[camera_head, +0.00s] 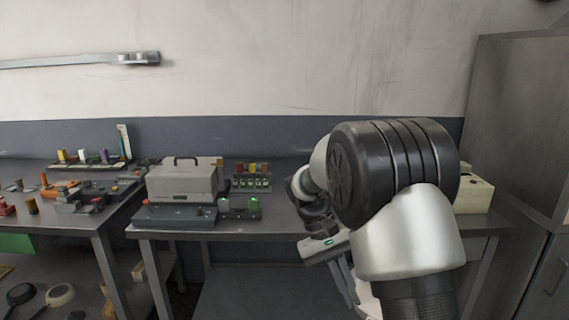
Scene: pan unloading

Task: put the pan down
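My gripper (348,284) hangs low at the front of the right-hand table, fingers pointing down, and my arm covers much of it. I cannot tell whether its fingers are apart or closed. A pale piece (369,302) shows beside the fingers, mostly hidden by my arm; I cannot tell whether it is a pan or whether it is held. Two small pans lie at the lower left, well away from my gripper: a dark pan (20,294) and a pan with a pale rim (60,294).
The right-hand table (285,222) holds a grey case (183,182), a box with a green button (240,208) and a pale box (474,194). Its middle has bare room. The left table (80,222) is cluttered. A tall metal cabinet (520,130) stands at right.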

